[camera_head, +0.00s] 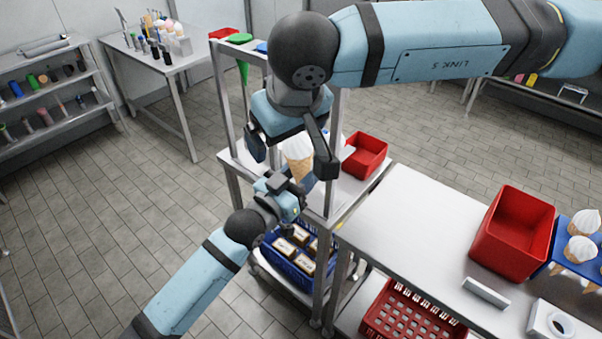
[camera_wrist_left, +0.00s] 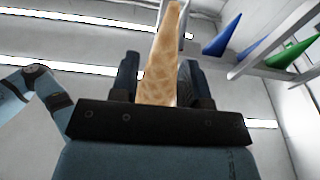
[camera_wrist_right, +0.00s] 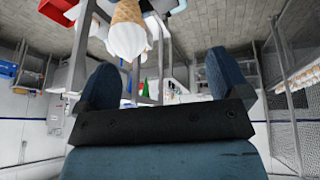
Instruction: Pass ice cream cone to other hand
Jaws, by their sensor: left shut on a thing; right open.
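The ice cream cone (camera_head: 300,162), a tan waffle cone with white ice cream on top, stands upright in my left gripper (camera_head: 287,187). In the left wrist view the cone (camera_wrist_left: 160,72) sits between the two fingers of my left gripper (camera_wrist_left: 157,78), which are shut on it. My right gripper (camera_head: 288,148) is open above, its fingers spread near the ice cream end. In the right wrist view the cone (camera_wrist_right: 126,32) lies beyond the fingertips and left of the middle of my right gripper's gap (camera_wrist_right: 160,75). I see no contact between them.
A metal shelf rack stands behind the grippers, with a red bin (camera_head: 366,154) and a blue crate of boxes (camera_head: 287,262) below. At right, a steel counter (camera_head: 400,222) holds a large red bin (camera_head: 514,233) and a blue holder with more cones. A green cone (camera_head: 244,72) hangs at the rack's top.

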